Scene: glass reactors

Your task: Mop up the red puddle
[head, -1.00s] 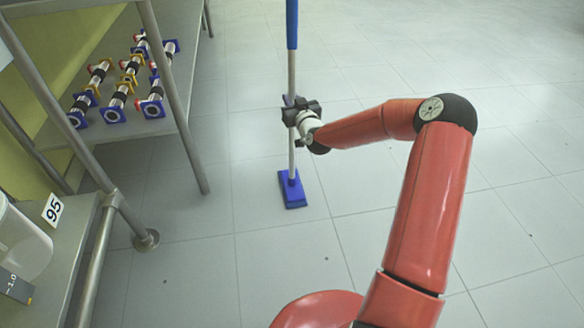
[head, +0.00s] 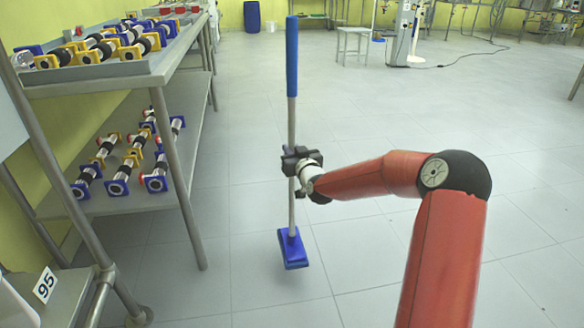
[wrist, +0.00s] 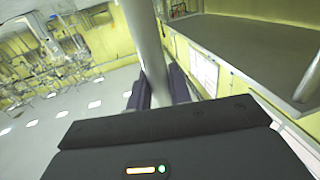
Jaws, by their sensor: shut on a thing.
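The mop has a blue grip at the top, a grey metal pole (head: 291,125) and a flat blue head (head: 292,248). It stands nearly upright in the middle of the head view. My gripper (head: 291,162) is shut on the pole about midway down. In the wrist view the pole (wrist: 146,45) runs up between the dark fingers (wrist: 155,88). The mop head appears close above or on the floor; I cannot tell which. No red puddle shows in any view.
At left a metal shelf rack (head: 130,75) holds several glass and metal pipe fittings on two levels. A stool (head: 353,42) and a blue barrel (head: 252,16) stand far back. The tiled floor (head: 400,120) ahead and right is clear.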

